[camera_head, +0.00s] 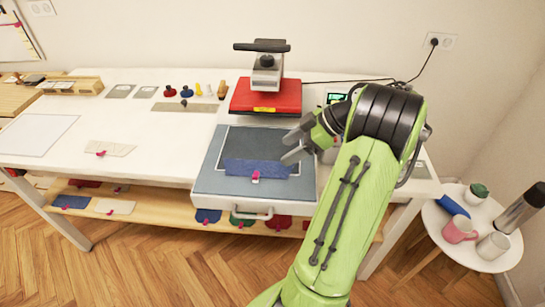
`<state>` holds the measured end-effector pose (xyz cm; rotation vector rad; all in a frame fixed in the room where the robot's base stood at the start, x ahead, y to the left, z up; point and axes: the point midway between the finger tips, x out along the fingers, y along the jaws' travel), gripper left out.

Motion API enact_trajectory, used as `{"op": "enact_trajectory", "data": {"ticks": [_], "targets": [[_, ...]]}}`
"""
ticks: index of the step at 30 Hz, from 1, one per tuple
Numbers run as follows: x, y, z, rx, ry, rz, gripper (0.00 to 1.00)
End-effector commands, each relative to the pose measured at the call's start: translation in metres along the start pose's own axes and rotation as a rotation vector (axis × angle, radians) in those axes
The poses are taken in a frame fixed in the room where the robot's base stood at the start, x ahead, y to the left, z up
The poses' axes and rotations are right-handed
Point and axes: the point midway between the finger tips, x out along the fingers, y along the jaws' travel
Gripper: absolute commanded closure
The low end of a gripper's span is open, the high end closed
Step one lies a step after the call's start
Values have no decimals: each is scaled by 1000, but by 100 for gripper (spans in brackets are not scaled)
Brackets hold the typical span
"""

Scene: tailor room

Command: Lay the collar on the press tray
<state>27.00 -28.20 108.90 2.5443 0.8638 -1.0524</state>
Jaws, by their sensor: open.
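A blue collar (240,168) with a small pink tag lies flat on the dark pad of the press tray (210,178). The tray is pulled out in front of the heat press and has a handle on its front edge. My gripper (290,147) is open, just above and right of the blue collar's right end. Nothing shows between its fingers. I cannot tell whether a finger touches the collar. A cream collar (118,149) with a pink tag lies on the white table, left of the tray.
The heat press with its red plate (265,97) stands raised behind the tray. Several small stamps or spools (187,91) stand behind the table's middle. A round side table (480,250) with mugs and a flask is at right.

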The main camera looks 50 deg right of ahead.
Motion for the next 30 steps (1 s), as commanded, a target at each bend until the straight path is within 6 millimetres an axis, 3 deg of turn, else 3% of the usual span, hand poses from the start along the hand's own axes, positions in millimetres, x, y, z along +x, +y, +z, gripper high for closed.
{"op": "enact_trajectory", "data": {"ticks": [4, 8, 12, 15, 18, 21, 25, 30], "targets": [[4, -2, -10, 8, -16, -5, 36], [30, -24, -70, 69, -116, -7, 36], [59, -91, -139, 186, -254, 45, 36], [67, -156, -163, 268, -319, 124, 36], [61, -219, -159, 355, -341, 222, 36], [50, -258, -138, 438, -323, 308, 36], [39, -276, -113, 515, -291, 371, 36], [37, -278, -107, 540, -284, 388, 36]]}}
